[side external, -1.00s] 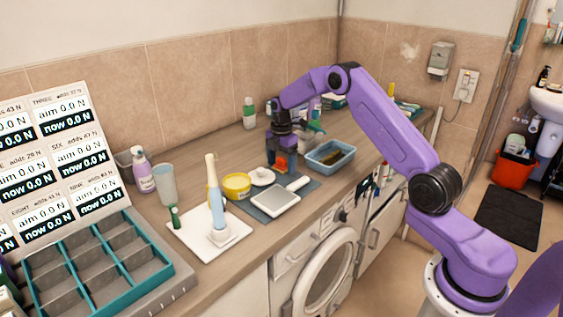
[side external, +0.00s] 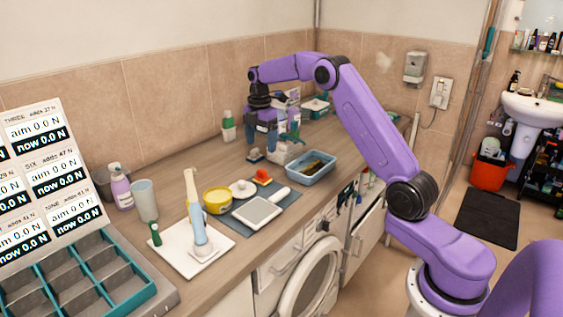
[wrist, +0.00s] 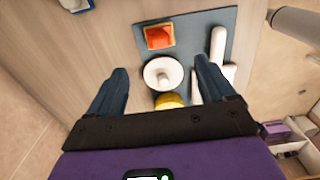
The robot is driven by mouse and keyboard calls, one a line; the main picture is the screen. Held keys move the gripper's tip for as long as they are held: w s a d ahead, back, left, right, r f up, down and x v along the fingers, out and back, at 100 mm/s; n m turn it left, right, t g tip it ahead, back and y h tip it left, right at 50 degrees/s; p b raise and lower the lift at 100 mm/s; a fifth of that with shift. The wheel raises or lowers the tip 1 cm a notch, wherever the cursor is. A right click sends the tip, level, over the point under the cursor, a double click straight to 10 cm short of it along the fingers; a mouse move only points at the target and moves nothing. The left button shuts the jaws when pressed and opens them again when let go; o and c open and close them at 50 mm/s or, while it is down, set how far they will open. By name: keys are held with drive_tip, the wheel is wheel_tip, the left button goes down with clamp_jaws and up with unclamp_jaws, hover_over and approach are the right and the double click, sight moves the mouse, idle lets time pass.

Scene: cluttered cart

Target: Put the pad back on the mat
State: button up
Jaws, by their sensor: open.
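The mat (side external: 235,219) is a dark blue-grey sheet on the counter; it also shows in the wrist view (wrist: 200,22). A small red-orange block (side external: 262,177), which seems to be the pad, lies at the mat's far end; the wrist view shows it (wrist: 160,37) flat within the mat's edge. A white round piece with a knob (side external: 242,188) and a white flat tool with a handle (side external: 258,211) also lie on the mat. My gripper (side external: 263,150) is above and behind the red-orange block, apart from it. In the wrist view its fingers (wrist: 160,75) are spread and empty.
A yellow tub (side external: 217,200) stands beside the mat. A blue-grey tray (side external: 311,168) stands to the right, with a white bottle-like object (side external: 287,150) behind it. A small blue-and-white item (side external: 255,155) lies behind the mat. A white board (side external: 190,248) holds an upright brush-like tool.

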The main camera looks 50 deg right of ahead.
drive_tip(key=s+a+r+m, duration=0.1)
drive_tip(key=s+a+r, duration=0.1)
drive_tip(key=s+a, duration=0.8)
drive_tip(key=s+a+r+m, duration=0.1)
drive_tip(key=s+a+r, duration=0.2)
drive_tip(key=s+a, duration=0.6)
drive_tip(key=s+f+m, duration=0.1)
drive_tip(key=s+f, duration=0.1)
drive_tip(key=s, duration=1)
drive_tip(key=s+f+m, duration=0.1)
drive_tip(key=s+m, duration=0.1)
drive_tip(key=s, duration=1.1)
drive_tip(key=shift+a+f, duration=0.2)
drive_tip(key=shift+f, duration=0.2)
